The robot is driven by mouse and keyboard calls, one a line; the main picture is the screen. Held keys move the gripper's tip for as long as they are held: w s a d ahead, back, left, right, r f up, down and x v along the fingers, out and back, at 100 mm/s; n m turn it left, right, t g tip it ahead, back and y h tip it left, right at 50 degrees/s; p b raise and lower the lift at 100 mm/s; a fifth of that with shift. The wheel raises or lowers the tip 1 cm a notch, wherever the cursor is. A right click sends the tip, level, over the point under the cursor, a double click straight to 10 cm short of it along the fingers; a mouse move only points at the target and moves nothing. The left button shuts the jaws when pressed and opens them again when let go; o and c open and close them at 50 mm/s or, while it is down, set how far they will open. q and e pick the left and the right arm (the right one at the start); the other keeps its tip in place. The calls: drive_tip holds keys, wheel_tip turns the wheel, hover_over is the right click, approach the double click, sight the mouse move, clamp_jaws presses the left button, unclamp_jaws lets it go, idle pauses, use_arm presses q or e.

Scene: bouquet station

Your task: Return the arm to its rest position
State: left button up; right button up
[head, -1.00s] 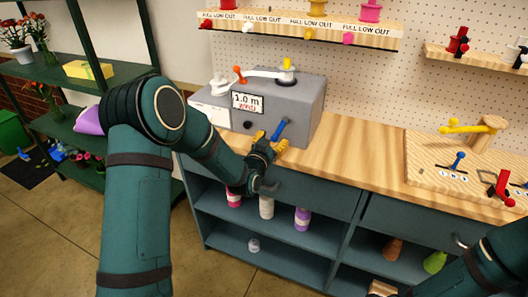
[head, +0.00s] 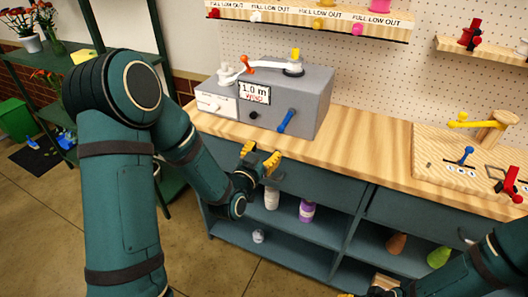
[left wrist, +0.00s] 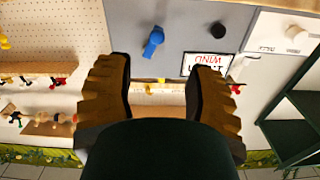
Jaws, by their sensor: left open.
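My left gripper (head: 260,155) is open and empty, in front of the wooden counter's front edge. Its yellow fingers stand apart from the grey machine (head: 310,95). In the left wrist view the two fingers (left wrist: 158,90) are spread wide with nothing between them. The machine's blue lever (head: 286,120) is beyond the fingers and untouched; it also shows in the left wrist view (left wrist: 153,42). My right arm comes in at the lower right. Only a small part of its gripper shows at the bottom edge.
The wooden counter (head: 370,140) has open shelves below with bottles (head: 307,210). A wooden board (head: 450,175) with small levers lies at right. A green shelf rack (head: 125,30) stands at left, behind my left arm. Floor is free in front of the counter.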

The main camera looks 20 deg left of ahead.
use_arm(q)
drive_tip(key=s+d+f+n+g+h, duration=0.1)
drive_tip(key=s+d+f+g, duration=0.25)
drive_tip(key=f, duration=0.45)
drive_tip(key=s+d+f+n+g+h, duration=0.1)
drive_tip(key=s+d+f+g, duration=0.25)
drive_tip(key=f, duration=0.45)
drive_tip(key=s+d+f+g, duration=0.3)
drive_tip(key=s+f+g, duration=0.1)
drive_tip(key=s, duration=0.3)
drive_tip(key=s+d+f+n+g+h, duration=0.1)
drive_tip(key=s+d+f+g, duration=0.2)
drive_tip(key=s+f+g, duration=0.2)
drive_tip(key=s+f, duration=0.1)
drive_tip(key=s, duration=0.1)
drive_tip(key=shift+s+d, duration=0.3)
drive_tip(key=shift+d, duration=0.1)
drive_tip(key=shift+n, duration=0.3)
